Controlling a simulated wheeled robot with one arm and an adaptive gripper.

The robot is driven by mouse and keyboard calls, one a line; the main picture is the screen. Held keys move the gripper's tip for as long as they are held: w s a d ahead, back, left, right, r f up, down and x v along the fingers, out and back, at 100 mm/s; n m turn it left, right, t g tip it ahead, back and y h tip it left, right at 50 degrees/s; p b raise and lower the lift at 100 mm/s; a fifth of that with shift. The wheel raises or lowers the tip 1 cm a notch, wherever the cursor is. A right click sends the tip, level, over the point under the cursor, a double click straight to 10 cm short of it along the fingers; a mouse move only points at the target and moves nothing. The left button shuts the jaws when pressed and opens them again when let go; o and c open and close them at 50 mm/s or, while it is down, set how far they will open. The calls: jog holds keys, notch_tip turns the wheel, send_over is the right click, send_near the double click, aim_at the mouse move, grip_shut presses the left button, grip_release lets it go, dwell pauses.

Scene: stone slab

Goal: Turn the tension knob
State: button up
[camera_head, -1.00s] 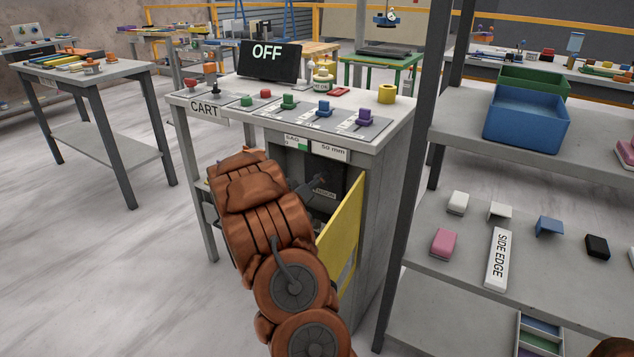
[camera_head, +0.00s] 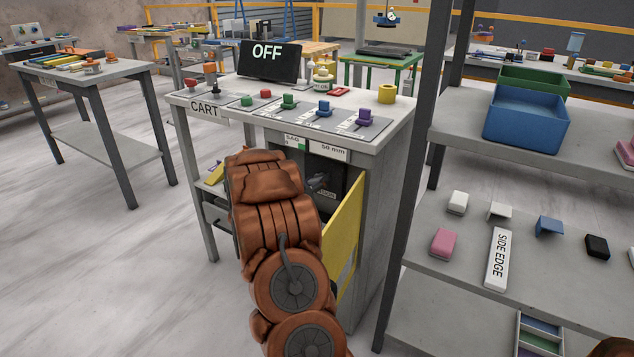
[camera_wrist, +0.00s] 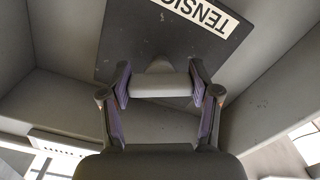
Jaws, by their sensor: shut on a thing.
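The tension knob (camera_wrist: 165,86) is a grey bar-shaped grip in front of a dark plate (camera_wrist: 150,35) in the wrist view. The plate bears a white label reading "TENSIO", cut off at the picture's edge. My gripper (camera_wrist: 160,78) has one finger at each end of the bar and is shut on it. In the head view the dark plate (camera_head: 327,194) shows inside the open bay of the cart (camera_head: 388,190). My brown arm covers part of the bay, and only a small grey part shows beside it, too small to tell apart.
A yellow door (camera_head: 341,232) stands open at the bay's right. Bay walls (camera_wrist: 45,100) enclose my gripper closely. The cart top holds coloured knobs and a display (camera_head: 268,62) reading OFF. A shelf rack (camera_head: 465,255) stands to the right. Open floor lies to the left.

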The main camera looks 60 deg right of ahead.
jog(key=m+b, duration=0.1)
jog(key=m, duration=0.4)
jog(key=shift+f, duration=0.1)
jog(key=shift+m+b, duration=0.45)
jog(key=shift+m, duration=0.65)
jog(key=o, duration=1.2)
jog(key=shift+c, duration=0.2)
jog(key=shift+a, duration=0.15)
jog(key=a, duration=1.1)
jog(key=shift+s+a, duration=0.2)
jog(key=shift+a, duration=0.15)
